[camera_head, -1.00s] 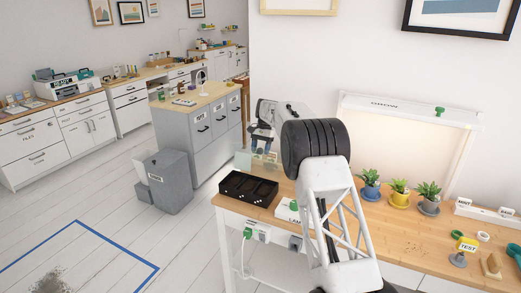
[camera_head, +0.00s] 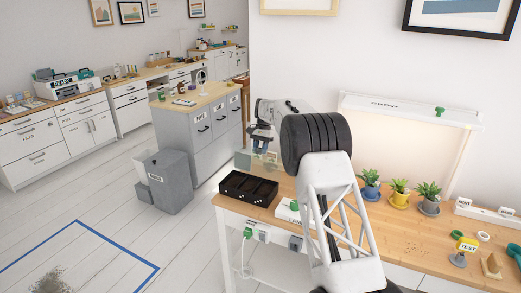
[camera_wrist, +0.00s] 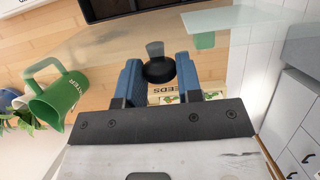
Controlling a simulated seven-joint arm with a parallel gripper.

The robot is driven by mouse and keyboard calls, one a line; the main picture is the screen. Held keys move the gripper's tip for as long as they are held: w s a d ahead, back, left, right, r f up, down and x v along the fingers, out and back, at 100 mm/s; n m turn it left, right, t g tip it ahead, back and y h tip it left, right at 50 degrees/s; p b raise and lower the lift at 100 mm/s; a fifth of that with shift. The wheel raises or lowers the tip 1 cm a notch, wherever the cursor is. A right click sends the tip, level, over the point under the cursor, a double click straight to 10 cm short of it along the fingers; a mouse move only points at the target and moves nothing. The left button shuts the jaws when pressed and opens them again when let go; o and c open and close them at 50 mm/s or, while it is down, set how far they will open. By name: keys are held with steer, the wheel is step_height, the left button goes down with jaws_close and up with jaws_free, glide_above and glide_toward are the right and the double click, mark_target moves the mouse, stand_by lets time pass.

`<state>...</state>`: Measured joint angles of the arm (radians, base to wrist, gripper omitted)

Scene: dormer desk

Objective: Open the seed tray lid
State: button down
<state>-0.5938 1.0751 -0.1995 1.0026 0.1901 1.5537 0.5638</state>
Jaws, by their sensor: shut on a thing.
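The black seed tray (camera_head: 238,188) sits on the left end of the wooden desk, and its dark compartments show from above. In the wrist view its edge (camera_wrist: 128,9) shows at the top. The clear lid (camera_head: 243,160) stands raised behind the tray; its pane (camera_wrist: 105,45) spans the wrist view. My gripper (camera_head: 259,145) is at the lid, beyond the tray. In the wrist view my gripper (camera_wrist: 159,75) has its blue fingers closed on the lid's dark round knob (camera_wrist: 158,71). The lid's hinge line is not clear.
A green watering can (camera_wrist: 52,102) and a seed packet (camera_wrist: 168,100) show in the wrist view. Potted plants (camera_head: 400,190) stand along the desk. A grey cabinet (camera_head: 200,125) is beyond the desk. My arm hides part of the desk's middle.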

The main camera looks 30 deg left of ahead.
steer(key=shift+s+r+t, duration=0.2)
steer(key=shift+s+t, duration=0.25)
steer(key=shift+s+r+t, duration=0.15)
steer(key=shift+s+t, duration=0.3)
steer(key=c, duration=0.8)
jaws_free()
steer(key=shift+r, duration=0.1)
steer(key=shift+w+r, duration=0.25)
steer(key=shift+r, duration=1)
steer(key=shift+w+r, duration=0.2)
steer(key=shift+r, duration=1)
steer(key=shift+w+r, duration=0.25)
steer(key=shift+r, duration=1)
